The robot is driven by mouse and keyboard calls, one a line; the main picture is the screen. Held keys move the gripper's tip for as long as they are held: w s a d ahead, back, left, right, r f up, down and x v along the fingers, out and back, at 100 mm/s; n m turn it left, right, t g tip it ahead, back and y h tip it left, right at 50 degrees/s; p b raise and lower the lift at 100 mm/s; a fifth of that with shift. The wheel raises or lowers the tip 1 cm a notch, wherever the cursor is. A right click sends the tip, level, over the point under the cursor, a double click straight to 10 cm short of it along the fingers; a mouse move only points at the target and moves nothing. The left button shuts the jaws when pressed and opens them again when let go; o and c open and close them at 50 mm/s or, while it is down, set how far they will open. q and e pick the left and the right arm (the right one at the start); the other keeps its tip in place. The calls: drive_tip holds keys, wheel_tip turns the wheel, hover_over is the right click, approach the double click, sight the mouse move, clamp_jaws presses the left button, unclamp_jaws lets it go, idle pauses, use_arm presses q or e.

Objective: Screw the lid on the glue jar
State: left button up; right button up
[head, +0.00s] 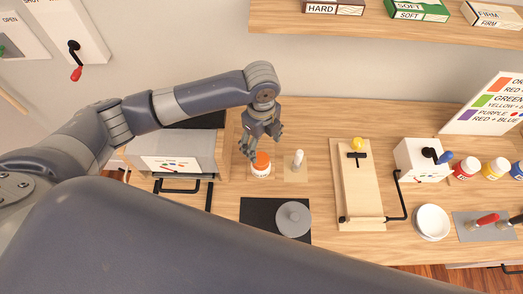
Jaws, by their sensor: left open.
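A small white jar with an orange lid (262,160) stands on the wooden worktop, left of the middle; I take it for the glue jar (261,171). The lid sits on top of the jar; I cannot tell how tightly. My left gripper (262,146) is open, pointing down just above and behind the lid, with its fingers close to it. Whether the fingers touch the lid cannot be made out. My right gripper is not in view.
A white-and-grey upright piece (298,160) stands close right of the jar. A black mat (258,212) with a grey round object (293,219) lies in front. A wooden board with a clamp (360,185), a white box (421,158) and a white bowl (432,221) are further right.

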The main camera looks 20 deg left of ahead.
use_arm(q)
drive_tip(key=shift+r, duration=1.5)
